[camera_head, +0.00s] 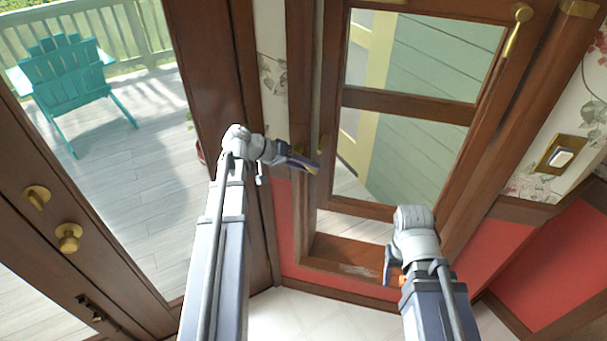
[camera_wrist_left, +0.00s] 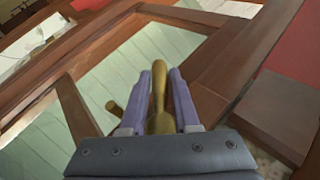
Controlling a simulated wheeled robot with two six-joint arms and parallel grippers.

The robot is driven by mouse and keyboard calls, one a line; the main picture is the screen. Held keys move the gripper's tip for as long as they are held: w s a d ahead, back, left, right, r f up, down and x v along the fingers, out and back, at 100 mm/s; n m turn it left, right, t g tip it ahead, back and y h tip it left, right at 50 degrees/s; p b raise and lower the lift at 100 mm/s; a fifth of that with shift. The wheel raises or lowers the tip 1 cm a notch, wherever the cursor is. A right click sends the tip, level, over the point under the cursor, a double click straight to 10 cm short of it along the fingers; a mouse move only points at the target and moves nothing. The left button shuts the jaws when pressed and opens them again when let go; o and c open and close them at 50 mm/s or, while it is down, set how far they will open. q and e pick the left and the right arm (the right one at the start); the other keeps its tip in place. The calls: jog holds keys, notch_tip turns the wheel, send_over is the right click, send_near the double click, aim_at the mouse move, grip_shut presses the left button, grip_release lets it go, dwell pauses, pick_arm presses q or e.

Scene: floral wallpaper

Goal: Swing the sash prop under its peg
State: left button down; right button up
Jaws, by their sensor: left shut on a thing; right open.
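The sash prop is a brass bar with a rounded end. In the left wrist view the prop (camera_wrist_left: 159,92) lies between the fingers of my left gripper (camera_wrist_left: 165,100), which is shut on it. In the head view this gripper (camera_head: 303,163) is at the left side of the window frame, and only a little of the prop (camera_head: 313,168) shows past its fingers.
The wooden sash (camera_head: 405,106) stands above the sill (camera_head: 350,262), with an opening between them. A similar brass bar (camera_head: 513,35) is on the frame's right side. A door (camera_head: 215,60) with glass is at left. A light switch (camera_head: 563,156) is at right.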

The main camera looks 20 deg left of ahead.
pick_arm(q)
jog(key=h+b, duration=0.2)
jog(key=d+r+n+t+h+b, duration=0.1)
jog(key=h+b, duration=0.1)
jog(key=b, duration=0.1)
jog(key=r+n+t+h+b, duration=0.1)
jog(key=h+b, duration=0.1)
jog(key=b, duration=0.1)
jog(key=shift+d, duration=0.15)
jog(key=shift+r+n+t+h+b, duration=0.3)
jog(key=shift+r+t+h+b, duration=0.4)
jog(key=shift+b, duration=0.55)
jog(key=shift+w+h, duration=0.1)
jog(key=shift+h, duration=0.3)
jog(key=shift+r, duration=0.1)
jog(key=c, duration=0.7)
grip_release()
jog(key=shift+o, duration=0.2)
